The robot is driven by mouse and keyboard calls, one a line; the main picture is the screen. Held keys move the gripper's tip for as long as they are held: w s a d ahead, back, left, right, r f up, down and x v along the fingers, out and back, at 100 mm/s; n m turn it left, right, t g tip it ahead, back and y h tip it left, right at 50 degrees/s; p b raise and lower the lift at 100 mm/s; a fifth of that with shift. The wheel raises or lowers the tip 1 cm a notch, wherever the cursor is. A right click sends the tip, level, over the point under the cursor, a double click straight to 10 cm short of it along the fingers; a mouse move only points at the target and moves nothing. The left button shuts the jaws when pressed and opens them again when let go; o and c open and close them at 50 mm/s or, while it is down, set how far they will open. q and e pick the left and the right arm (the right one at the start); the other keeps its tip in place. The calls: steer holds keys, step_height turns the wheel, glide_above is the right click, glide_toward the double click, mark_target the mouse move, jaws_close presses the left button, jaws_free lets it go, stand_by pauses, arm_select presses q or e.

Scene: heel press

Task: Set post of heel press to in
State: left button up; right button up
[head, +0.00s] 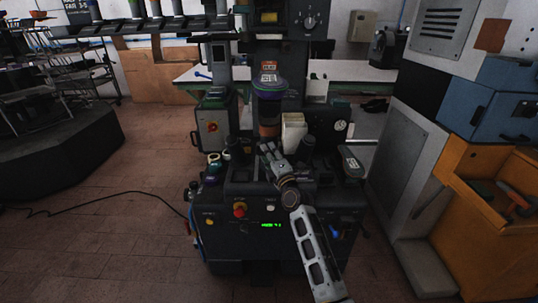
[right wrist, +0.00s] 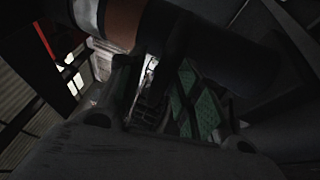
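The heel press (head: 250,205) is the dark machine in the middle of the head view. Its upright post (head: 269,125) has a dark column, a copper-brown band and a purple-rimmed cap. My right gripper (head: 264,150) is low at the front of the post, and its fingers are small and dark there. In the right wrist view the brown-banded post (right wrist: 124,22) crosses the top, close to the gripper (right wrist: 165,95). Green textured pads show among the dark parts. I cannot tell whether the fingers touch the post or how wide they are. My left gripper is not in view.
The press front has a red knob (head: 239,209) and a lit green display (head: 271,225). A pale box (head: 293,132) stands just right of the post. An orange cabinet (head: 480,215) stands at the right. The brick floor (head: 120,225) at the left is mostly open, with a black cable across it.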

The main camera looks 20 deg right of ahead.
mark_target(269, 139)
jaws_close()
